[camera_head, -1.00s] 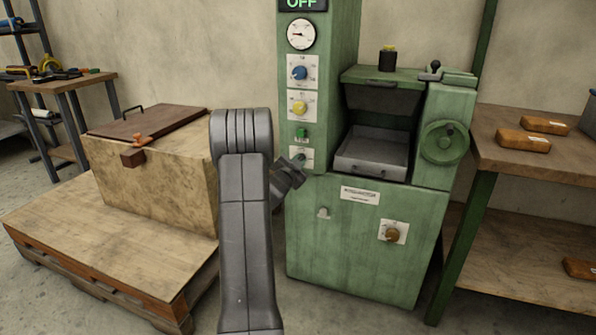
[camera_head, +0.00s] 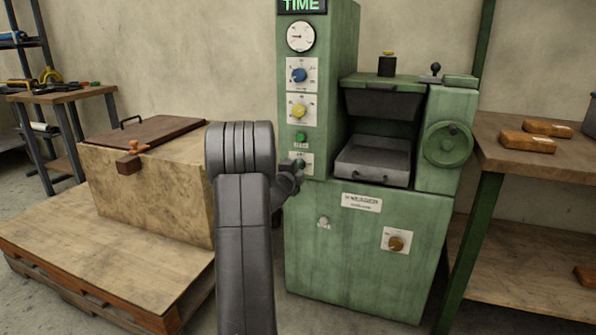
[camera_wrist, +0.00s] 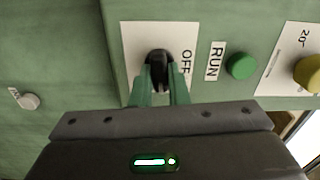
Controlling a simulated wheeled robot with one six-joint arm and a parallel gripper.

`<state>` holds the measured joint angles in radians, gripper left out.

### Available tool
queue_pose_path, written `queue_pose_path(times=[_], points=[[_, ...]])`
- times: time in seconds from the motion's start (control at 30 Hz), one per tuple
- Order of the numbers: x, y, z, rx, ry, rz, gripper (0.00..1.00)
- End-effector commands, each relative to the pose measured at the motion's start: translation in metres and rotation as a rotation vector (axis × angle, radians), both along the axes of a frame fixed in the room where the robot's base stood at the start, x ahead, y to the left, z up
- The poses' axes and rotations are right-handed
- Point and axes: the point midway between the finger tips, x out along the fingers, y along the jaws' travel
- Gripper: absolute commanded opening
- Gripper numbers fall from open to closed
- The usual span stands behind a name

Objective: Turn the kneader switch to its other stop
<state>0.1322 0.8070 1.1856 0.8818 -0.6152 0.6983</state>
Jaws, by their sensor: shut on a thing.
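The kneader (camera_head: 365,230) is a green machine with a control column on its left side. Its switch is a small black knob (camera_wrist: 158,57) on a white plate (camera_wrist: 132,45) marked OFF, low on that column. In the wrist view my gripper (camera_wrist: 160,84) has its two green fingers closed on both sides of the knob. In the camera_head view my gripper (camera_head: 292,176) is at the plate and partly hidden behind my arm. The display (camera_head: 301,5) on top of the column reads TIME. The knob's exact pointing is partly hidden by the fingers.
A green RUN button (camera_wrist: 241,66) sits beside the plate. A yellow knob (camera_head: 299,111) and a blue knob (camera_head: 299,75) are above it. A brown knob (camera_head: 396,243) is on the lower front. A wooden box (camera_head: 150,190) stands left, a bench (camera_head: 490,150) right.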

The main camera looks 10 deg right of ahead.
Motion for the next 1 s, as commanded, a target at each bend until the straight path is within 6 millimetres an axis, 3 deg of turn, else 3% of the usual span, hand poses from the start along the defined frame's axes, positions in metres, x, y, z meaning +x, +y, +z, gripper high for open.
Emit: queue_pose_path(times=[0.73, 0.77, 0.83, 1.0], points=[[-0.0005, -0.0007, -0.0013, 0.069, -0.046, -0.001, 0.0], [-0.0005, -0.0007, -0.0013, 0.07, -0.045, -0.001, 0.2], [-0.0004, -0.0006, -0.0012, 0.069, -0.046, -0.001, 0.34], [-0.0003, -0.0004, -0.001, 0.069, -0.046, -0.001, 0.36]])
